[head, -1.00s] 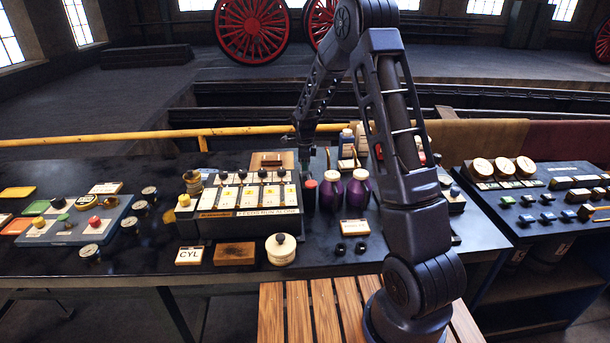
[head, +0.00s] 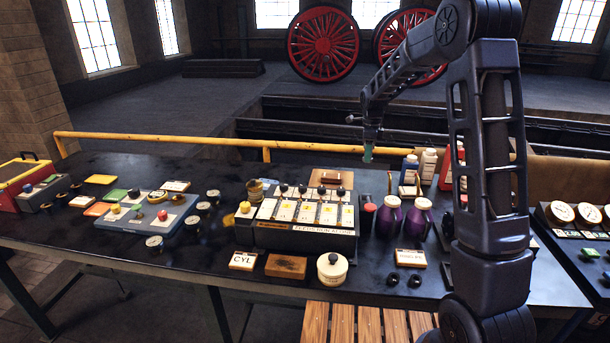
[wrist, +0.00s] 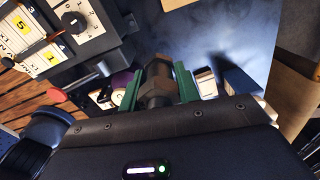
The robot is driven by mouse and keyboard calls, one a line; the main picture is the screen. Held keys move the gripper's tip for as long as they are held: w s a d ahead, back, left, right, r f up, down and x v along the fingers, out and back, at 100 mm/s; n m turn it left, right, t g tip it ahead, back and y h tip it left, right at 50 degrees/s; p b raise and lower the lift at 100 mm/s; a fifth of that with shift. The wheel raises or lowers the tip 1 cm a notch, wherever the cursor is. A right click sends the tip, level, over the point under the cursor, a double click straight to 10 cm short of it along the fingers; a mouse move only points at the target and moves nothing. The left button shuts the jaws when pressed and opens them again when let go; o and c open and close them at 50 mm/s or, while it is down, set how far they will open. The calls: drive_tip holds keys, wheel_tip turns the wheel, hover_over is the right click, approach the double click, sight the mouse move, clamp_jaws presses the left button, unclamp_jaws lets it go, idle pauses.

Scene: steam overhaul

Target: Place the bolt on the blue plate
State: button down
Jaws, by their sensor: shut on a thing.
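My gripper (head: 367,152) hangs above the back of the bench, behind the purple jugs. In the wrist view its green fingers (wrist: 157,88) are shut on a dark bolt (wrist: 157,84) with a hex-shaped part. In the head view the bolt is too small to make out. A flat blue plate (head: 180,238) lies on the left part of the bench, well to the left of my gripper. It carries white labels and several coloured knobs.
A switch box (head: 305,240) stands between the plate and my gripper. Purple jugs (head: 388,217) and bottles (head: 428,165) stand near the gripper. Round gauges (head: 205,208) lie right of the plate. A yellow rail (head: 200,139) runs behind the bench.

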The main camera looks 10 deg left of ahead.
sight(269, 182)
drive_tip(key=w+a+n, duration=0.1)
drive_tip(key=w+a, duration=0.1)
drive_tip(key=a, duration=1.8)
drive_tip(key=w+a+n, duration=0.1)
drive_tip(key=w+a, duration=0.2)
drive_tip(key=a, duration=1.8)
wheel_tip(269, 182, down, 19)
drive_tip(key=shift+d, duration=0.1)
drive_tip(key=shift+s+f, duration=0.1)
drive_tip(key=shift+f, duration=0.05)
drive_tip(key=c, duration=1)
unclamp_jaws()
wheel_tip(269, 182, up, 12)
drive_tip(key=shift+r, duration=0.15)
